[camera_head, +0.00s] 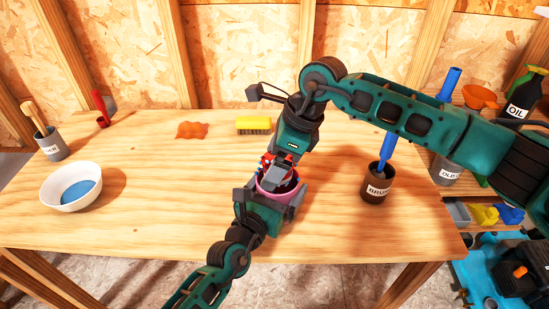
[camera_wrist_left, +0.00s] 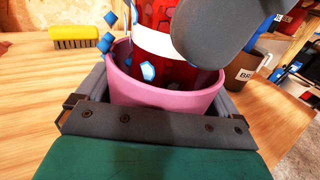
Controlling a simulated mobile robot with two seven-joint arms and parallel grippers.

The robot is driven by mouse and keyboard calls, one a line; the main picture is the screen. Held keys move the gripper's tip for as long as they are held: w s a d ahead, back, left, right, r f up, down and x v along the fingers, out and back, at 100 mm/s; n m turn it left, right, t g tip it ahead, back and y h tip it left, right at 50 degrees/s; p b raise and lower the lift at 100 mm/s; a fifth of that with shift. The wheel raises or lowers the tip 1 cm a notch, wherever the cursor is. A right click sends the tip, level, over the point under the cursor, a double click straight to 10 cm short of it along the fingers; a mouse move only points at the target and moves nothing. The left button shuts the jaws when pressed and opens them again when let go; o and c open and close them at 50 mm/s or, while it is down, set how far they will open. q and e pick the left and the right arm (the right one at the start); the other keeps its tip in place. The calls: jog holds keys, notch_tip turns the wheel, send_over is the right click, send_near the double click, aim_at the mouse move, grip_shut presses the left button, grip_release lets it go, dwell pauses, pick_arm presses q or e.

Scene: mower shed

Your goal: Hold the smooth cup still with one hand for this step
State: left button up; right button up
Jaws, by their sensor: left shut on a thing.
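A smooth pink cup (camera_head: 293,193) stands upright between the jaws of my left gripper (camera_head: 271,200), above the front middle of the bench. In the left wrist view the pink cup (camera_wrist_left: 160,95) is clasped at both sides. A red thing (camera_wrist_left: 172,62) with a white band and blue faceted bits is partly inside its mouth. The red thing (camera_head: 263,165) also shows at the cup in the head view. My right gripper (camera_head: 281,172) reaches down from above to the red thing. One dark finger covers part of it in the wrist view; its grip is hidden.
A white bowl (camera_head: 55,204) with a blue inside and a grey pot (camera_head: 52,149) stand at left. An orange lump (camera_head: 192,130) and a yellow brush (camera_head: 254,124) lie behind. A brown pot (camera_head: 376,190) with a blue-handled tool stands right. The bench (camera_head: 150,225) is clear at front left.

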jog(key=v, duration=1.3)
jog(key=shift+a+r, duration=0.2)
jog(key=shift+a, duration=0.05)
pick_arm(q)
jog(key=o, duration=0.5)
jog(key=shift+s, duration=0.1)
